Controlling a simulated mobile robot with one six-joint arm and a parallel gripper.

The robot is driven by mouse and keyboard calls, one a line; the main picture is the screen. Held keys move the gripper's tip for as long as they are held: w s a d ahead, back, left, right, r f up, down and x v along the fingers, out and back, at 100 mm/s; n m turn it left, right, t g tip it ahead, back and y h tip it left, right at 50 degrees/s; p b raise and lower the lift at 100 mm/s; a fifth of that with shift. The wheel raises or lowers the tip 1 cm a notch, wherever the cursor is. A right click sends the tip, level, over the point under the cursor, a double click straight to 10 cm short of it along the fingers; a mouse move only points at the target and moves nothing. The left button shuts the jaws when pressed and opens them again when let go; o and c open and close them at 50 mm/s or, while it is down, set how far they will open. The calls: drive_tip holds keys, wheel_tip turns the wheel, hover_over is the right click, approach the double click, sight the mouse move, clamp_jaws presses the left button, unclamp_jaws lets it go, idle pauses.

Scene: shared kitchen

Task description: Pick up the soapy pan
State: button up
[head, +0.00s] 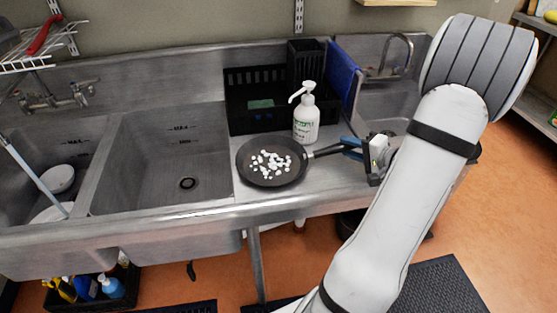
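The soapy pan (244,162) is a dark frying pan with white foam blobs scattered inside. It sits on the steel counter between the sinks, with its handle (327,151) pointing right. My gripper (350,148) is at the handle's outer end, with blue fingertips on either side of it. I cannot tell whether the fingers press on the handle or stand slightly apart from it. My arm comes in from the lower right and hides part of the counter.
A white pump bottle (306,122) stands right behind the pan. A faucet (397,58) is at the back right.

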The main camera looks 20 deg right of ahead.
drive_tip(key=x, duration=0.3)
drive_tip(key=shift+w+p, duration=0.3)
drive_tip(key=shift+w, duration=0.15)
drive_tip(key=shift+c, duration=0.4)
clamp_jaws()
